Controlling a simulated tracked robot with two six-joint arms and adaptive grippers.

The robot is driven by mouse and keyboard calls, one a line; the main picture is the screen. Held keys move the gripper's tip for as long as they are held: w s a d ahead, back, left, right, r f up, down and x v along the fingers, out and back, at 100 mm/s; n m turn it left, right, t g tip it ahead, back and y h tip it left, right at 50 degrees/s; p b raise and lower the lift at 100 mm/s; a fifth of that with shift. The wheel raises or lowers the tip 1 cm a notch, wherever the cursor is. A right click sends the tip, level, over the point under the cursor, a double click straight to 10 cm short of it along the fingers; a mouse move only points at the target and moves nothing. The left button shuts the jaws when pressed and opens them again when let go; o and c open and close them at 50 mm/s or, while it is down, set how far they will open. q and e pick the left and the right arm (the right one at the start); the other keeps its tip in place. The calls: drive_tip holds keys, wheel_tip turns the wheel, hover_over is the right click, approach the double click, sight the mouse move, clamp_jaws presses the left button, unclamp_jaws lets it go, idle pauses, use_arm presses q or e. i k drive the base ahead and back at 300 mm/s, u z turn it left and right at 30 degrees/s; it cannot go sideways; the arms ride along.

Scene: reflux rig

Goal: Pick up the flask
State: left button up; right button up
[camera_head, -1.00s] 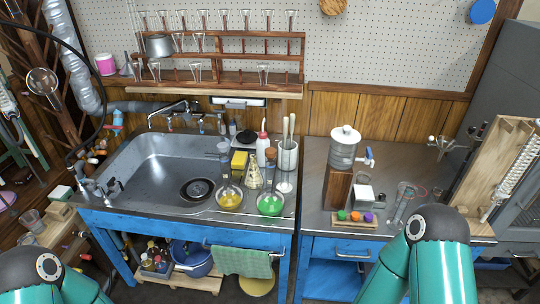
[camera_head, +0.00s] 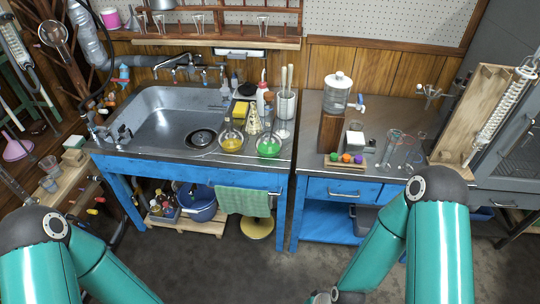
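A round flask with yellow liquid (camera_head: 231,143) and a round flask with green liquid (camera_head: 268,149) stand side by side at the front right of the sink bench. A clear conical flask (camera_head: 253,124) with a yellowish tint stands just behind and between them. I cannot tell which one the task means. My left and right arms show at the bottom left and bottom right, well short of the bench. Neither gripper is in view; only a grey wrist part of my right arm shows at the bottom edge.
A yellow sponge (camera_head: 240,110), a white bottle (camera_head: 262,98) and a metal holder with rods (camera_head: 285,103) crowd behind the flasks. The sink (camera_head: 170,115) lies to the left. A green towel (camera_head: 243,201) hangs in front. The floor (camera_head: 230,270) before the bench is clear.

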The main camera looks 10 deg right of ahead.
sight(268, 144)
drive_tip(key=u, duration=0.35)
drive_tip(key=i, duration=1.1)
drive_tip(key=z, duration=0.3)
